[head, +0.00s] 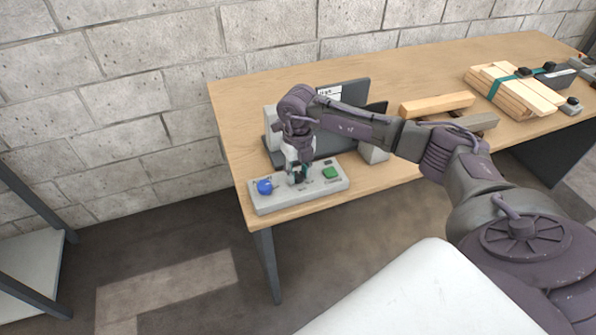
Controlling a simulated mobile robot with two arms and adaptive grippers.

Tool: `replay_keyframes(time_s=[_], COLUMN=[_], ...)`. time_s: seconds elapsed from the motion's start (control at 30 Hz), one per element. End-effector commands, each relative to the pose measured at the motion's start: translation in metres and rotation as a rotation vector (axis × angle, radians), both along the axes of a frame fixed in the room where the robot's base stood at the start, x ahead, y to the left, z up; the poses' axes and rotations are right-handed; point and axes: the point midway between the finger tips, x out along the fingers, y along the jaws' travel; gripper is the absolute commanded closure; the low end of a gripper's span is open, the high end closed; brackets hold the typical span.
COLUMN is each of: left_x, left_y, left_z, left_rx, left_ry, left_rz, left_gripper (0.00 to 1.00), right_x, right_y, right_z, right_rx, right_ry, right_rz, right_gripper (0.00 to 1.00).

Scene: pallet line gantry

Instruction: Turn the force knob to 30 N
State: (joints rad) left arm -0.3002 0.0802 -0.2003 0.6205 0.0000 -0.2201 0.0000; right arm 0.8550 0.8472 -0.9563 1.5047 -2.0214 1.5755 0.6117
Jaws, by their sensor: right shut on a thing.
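A light grey control panel (318,189) lies on the near left corner of the wooden table. A blue knob (265,187) is at its left end and a green button (330,173) is toward its right. My right gripper (298,177) reaches down over the panel between these two. It is shut on a control there, which I take to be the force knob; the fingers hide most of it. The knob's pointer and the scale marks cannot be read. My left gripper is not in view.
Behind the panel stands a dark grey device (347,97) with a white label. Wooden bars (437,104) and a strapped stack of planks (507,90) lie farther right on the table (245,110). A metal shelf (28,285) stands at the left.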

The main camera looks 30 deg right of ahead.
Motion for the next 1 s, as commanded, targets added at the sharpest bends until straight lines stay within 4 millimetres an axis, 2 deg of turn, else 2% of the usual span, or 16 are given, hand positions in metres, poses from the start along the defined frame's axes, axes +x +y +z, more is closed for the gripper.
replay_keyframes(time_s=[1.0], left_x=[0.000], left_y=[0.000], left_z=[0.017], left_rx=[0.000], left_ry=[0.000], left_rz=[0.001], left_gripper=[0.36], right_x=[0.000], right_y=[-0.001], right_z=[0.002], right_rx=[-0.001], right_ry=[-0.002], right_rz=[-0.966], right_gripper=[1.00])
